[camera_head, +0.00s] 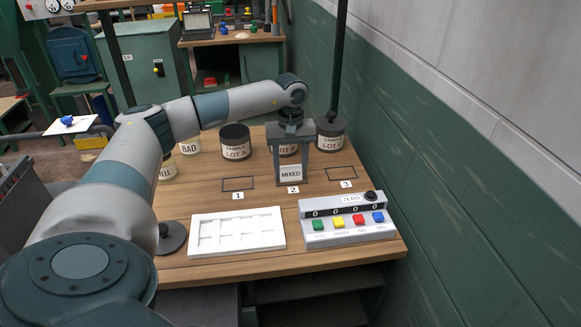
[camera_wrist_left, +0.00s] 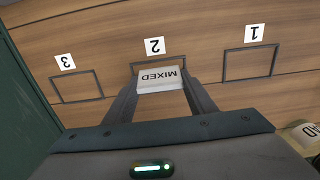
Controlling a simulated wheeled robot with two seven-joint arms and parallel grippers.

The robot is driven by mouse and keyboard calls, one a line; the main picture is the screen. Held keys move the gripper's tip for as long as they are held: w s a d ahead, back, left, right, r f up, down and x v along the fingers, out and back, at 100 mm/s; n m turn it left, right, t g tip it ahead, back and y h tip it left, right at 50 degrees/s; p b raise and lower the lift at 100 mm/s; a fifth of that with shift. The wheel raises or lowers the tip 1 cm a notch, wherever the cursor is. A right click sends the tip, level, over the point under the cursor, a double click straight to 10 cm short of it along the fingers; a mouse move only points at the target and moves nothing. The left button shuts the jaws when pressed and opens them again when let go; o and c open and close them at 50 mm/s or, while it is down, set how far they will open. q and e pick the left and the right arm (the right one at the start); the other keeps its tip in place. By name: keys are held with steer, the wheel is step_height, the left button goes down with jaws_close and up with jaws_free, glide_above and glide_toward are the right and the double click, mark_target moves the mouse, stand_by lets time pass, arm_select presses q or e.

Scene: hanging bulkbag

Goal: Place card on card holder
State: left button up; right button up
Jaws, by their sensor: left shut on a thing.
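A white card (camera_head: 291,174) reading "MIXED" is held between the fingers of my left gripper (camera_head: 291,165), above or at the outlined slot marked 2. The card also shows in the left wrist view (camera_wrist_left: 161,78), with the slot 2 outline (camera_wrist_left: 158,63) partly hidden behind it. I cannot tell whether the card touches the table. Slot 1 (camera_head: 238,184) and slot 3 (camera_head: 341,173) are empty outlines on the wooden table. Nothing in view is clearly labelled as the card holder. My right gripper is out of view.
A white compartment tray (camera_head: 237,231) and a counter box with coloured buttons (camera_head: 345,222) stand along the front. Labelled dark pots, including one sample pot (camera_head: 236,143), stand behind the slots. A green wall (camera_head: 440,185) bounds the right side.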

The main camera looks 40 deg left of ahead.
mark_target(290, 166)
arm_select(q)
steer(key=shift+f, duration=0.1)
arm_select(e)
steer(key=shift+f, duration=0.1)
arm_select(q)
steer(key=o, duration=1)
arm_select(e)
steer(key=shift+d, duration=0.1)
arm_select(q)
steer(key=shift+r, duration=0.45)
step_height(290, 166, up, 11)
steer(key=b, duration=0.2)
steer(key=shift+r, duration=0.2)
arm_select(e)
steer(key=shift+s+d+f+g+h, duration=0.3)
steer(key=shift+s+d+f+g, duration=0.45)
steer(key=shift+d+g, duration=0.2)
